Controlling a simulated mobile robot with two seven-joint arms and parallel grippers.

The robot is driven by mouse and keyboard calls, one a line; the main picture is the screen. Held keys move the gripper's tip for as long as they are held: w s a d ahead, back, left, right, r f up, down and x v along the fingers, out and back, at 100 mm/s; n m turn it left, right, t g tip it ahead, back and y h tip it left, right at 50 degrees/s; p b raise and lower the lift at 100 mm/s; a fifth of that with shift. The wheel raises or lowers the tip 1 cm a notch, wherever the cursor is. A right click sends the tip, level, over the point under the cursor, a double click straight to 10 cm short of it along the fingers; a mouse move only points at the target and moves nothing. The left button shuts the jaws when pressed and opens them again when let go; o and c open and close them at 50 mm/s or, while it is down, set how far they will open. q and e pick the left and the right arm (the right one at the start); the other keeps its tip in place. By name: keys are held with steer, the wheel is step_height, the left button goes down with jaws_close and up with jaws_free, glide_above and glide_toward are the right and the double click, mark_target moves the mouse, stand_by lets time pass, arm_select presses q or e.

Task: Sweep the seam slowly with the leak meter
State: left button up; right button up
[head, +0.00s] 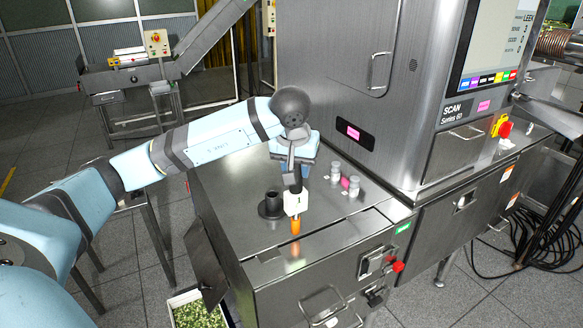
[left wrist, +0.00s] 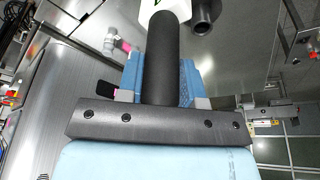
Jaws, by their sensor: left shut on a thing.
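The leak meter (head: 292,203) has a white body, an orange tip pointing down and a dark handle. My left gripper (head: 295,168) is shut on its black handle (left wrist: 162,60), which stands between the blue fingers in the left wrist view. The orange tip is over the front part of the steel cabinet top (head: 228,192); I cannot tell if it touches. A long line or gap (head: 335,232) runs along the front of the top; I cannot tell whether this is the seam. My right gripper is not in view.
A black round holder (head: 271,206) stands just left of the meter. Two small grey cylinders (head: 336,171) with a pink tag stand behind to the right. The tall scanner housing (head: 345,60) bounds the back. A crate of green pieces (head: 200,312) is below at the left.

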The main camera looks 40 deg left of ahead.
arm_select(q)
steer(key=shift+w+d, duration=0.2)
steer(key=shift+w, duration=0.3)
steer(key=shift+w+d, duration=0.3)
steer(key=shift+w, duration=0.4)
steer(key=shift+w+d, duration=0.25)
steer(key=shift+w, duration=0.55)
steer(key=shift+w+d, duration=0.3)
steer(key=shift+w, duration=0.35)
steer(key=shift+w+d, duration=0.25)
steer(key=shift+w, duration=0.45)
steer(key=shift+w+d, duration=0.3)
steer(key=shift+w, duration=0.35)
steer(key=shift+w+d, duration=0.3)
steer(key=shift+w, duration=0.35)
